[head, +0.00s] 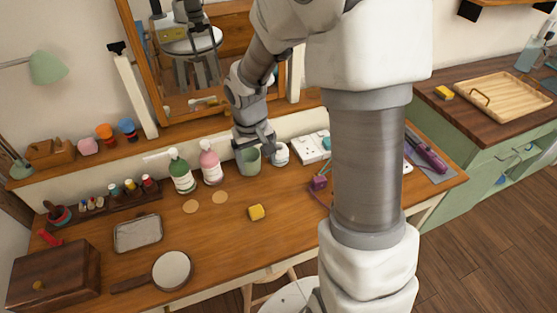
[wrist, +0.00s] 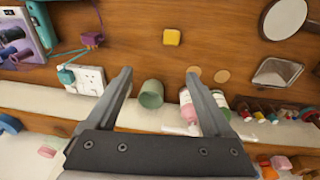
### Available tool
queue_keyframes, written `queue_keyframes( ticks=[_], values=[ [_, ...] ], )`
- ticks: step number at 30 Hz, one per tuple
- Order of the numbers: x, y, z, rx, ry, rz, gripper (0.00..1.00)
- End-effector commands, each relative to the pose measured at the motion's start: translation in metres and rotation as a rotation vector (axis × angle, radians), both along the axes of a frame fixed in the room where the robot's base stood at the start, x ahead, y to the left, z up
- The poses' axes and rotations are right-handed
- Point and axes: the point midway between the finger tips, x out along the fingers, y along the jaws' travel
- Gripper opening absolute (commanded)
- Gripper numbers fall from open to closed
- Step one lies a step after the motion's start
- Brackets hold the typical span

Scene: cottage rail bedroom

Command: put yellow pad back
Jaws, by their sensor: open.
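A small yellow pad (head: 256,212) lies on the wooden desk top, in front of the green cup. It also shows in the wrist view (wrist: 172,37), beyond my fingertips. My gripper (head: 256,146) is over the back of the desk, near the green cup (head: 248,161). Its two fingers (wrist: 157,74) are spread apart. In the wrist view the cup (wrist: 151,94) appears between them; I cannot tell how far below it is. Another small yellow block (head: 444,92) lies on the dark wooden counter at the right.
A green bottle (head: 181,171) and a pink bottle (head: 211,163) stand left of the cup. Two round coasters (head: 220,197), a grey tray (head: 137,233) and a round hand mirror (head: 171,270) lie to the left. The desk around the pad is clear. A wooden tray (head: 504,97) sits on the counter.

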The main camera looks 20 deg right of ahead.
Motion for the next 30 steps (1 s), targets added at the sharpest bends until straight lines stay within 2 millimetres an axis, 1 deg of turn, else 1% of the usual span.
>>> queue_keyframes(
  ticks=[1, 6, 9, 11, 15, 18, 22, 24, 27, 30],
  values=[
    [-0.006, -0.001, 0.021, -0.012, -0.029, 0.001, 0.86],
    [-0.032, -0.003, 0.076, -0.033, -0.097, -0.004, 0.86],
    [-0.052, -0.003, 0.104, -0.036, -0.138, -0.006, 0.86],
    [-0.064, -0.003, 0.119, -0.035, -0.164, -0.008, 0.86],
    [-0.094, 0.001, 0.150, -0.023, -0.224, -0.007, 0.86],
    [-0.117, 0.003, 0.167, -0.009, -0.268, -0.005, 0.86],
    [-0.146, 0.006, 0.184, 0.019, -0.324, -0.003, 0.86],
    [-0.160, 0.008, 0.189, 0.033, -0.348, 0.000, 0.86],
    [-0.174, 0.010, 0.194, 0.053, -0.377, 0.006, 0.86],
    [-0.183, 0.012, 0.195, 0.067, -0.389, 0.008, 0.86]
  ],
)
